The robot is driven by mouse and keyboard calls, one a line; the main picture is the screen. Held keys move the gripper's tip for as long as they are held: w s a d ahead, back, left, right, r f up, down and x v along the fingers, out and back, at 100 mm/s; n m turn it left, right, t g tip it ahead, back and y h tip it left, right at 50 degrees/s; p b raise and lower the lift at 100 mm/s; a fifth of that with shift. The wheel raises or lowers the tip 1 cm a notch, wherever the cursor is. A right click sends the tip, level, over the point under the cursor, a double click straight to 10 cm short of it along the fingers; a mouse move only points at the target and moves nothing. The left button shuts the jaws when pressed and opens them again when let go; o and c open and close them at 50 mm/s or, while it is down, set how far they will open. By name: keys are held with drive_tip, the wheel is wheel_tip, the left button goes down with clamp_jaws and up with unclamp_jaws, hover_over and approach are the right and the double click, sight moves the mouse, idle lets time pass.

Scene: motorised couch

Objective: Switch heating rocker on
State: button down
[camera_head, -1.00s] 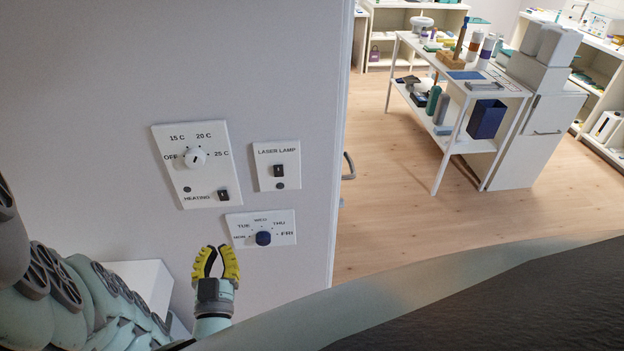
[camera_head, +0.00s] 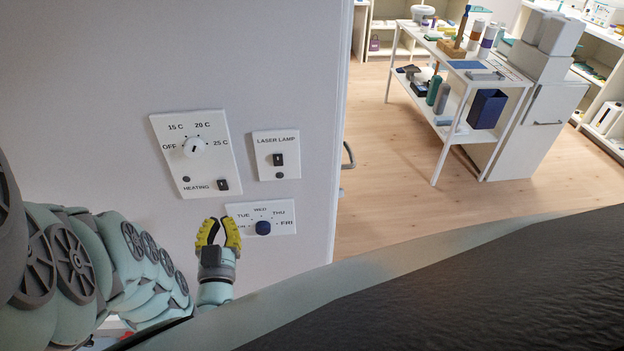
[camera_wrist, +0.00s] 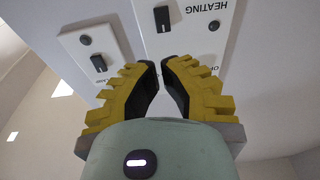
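The heating panel (camera_head: 195,155) is a white plate on the wall with a temperature dial (camera_head: 195,147), a dark round indicator (camera_head: 186,179) and the heating rocker (camera_head: 222,184), a small black switch at its lower right. In the wrist view the panel is upside down, with the rocker (camera_wrist: 162,18) ahead of the fingertips and the indicator (camera_wrist: 214,25) dark. My gripper (camera_head: 220,222) has yellow fingers pointing up, below the heating panel in the head view and apart from the rocker. Its fingertips (camera_wrist: 159,63) nearly meet in the wrist view, with nothing between them.
The laser lamp panel (camera_head: 277,141) with its own black rocker is right of the heating panel. The weekday dial panel (camera_head: 280,216) lies below, close beside my gripper. The wall ends at a door handle (camera_head: 348,156). A dark couch surface (camera_head: 480,285) fills the lower right.

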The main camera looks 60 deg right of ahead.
sight(225, 176)
drive_tip(key=shift+p+x, duration=0.55)
drive_tip(key=shift+x, duration=4.35)
drive_tip(key=shift+s+d+r, duration=0.1)
drive_tip(key=shift+d, duration=0.05)
drive_tip(key=p, duration=0.1)
drive_tip(key=r+p, duration=0.1)
drive_tip(key=shift+w+d+g+y+p, duration=0.2)
drive_tip(key=shift+w+g+y+p, duration=0.1)
drive_tip(key=shift+y, duration=0.1)
drive_tip(key=shift+f+b, duration=0.35)
drive_tip(key=shift+f, duration=0.1)
